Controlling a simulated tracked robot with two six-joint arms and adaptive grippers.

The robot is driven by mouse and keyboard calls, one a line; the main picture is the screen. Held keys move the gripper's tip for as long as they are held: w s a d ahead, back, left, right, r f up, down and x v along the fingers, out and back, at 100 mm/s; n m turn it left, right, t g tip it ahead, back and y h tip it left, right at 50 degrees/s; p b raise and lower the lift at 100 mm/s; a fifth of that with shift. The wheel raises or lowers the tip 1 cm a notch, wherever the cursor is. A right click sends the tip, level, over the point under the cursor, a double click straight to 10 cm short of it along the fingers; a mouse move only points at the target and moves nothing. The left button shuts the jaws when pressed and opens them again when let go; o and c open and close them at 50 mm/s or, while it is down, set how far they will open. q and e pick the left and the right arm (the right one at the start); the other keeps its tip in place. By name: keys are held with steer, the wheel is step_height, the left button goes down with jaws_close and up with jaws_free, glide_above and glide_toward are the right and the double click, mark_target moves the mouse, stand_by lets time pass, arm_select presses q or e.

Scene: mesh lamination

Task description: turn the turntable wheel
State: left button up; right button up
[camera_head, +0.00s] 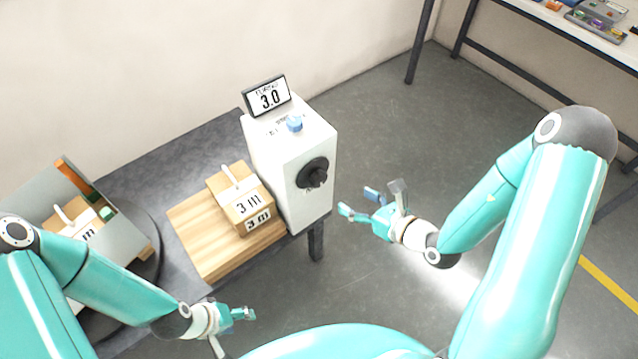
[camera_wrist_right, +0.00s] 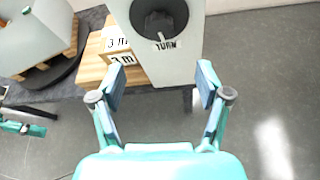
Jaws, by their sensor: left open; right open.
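The white machine box (camera_head: 287,165) stands at the right end of the dark table. A black wheel (camera_head: 312,173) with a protruding knob is on its right side. In the right wrist view the wheel (camera_wrist_right: 159,18) is at the top, above a "TURN" label (camera_wrist_right: 165,46). My right gripper (camera_head: 358,202) is open and empty, to the right of the wheel and apart from it. Its spread fingers (camera_wrist_right: 161,88) point toward the box in the wrist view. My left gripper (camera_head: 246,313) is open at the bottom, in front of the wooden board, far from the wheel.
A carton (camera_head: 252,208) marked "3 m" sits on a wooden board (camera_head: 195,240) left of the box. A dark round turntable (camera_head: 150,222) carries a grey panelled unit (camera_head: 118,222) at left. A display (camera_head: 267,96) reads 3.0. Floor right of the box is clear.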

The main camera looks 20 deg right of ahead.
mark_target(321, 181)
steer(key=p+x, duration=0.1)
steer(key=x, duration=1.3)
steer(key=shift+w+a+f, duration=0.15)
steer(key=shift+w+a, duration=0.05)
steer(key=shift+w, duration=0.15)
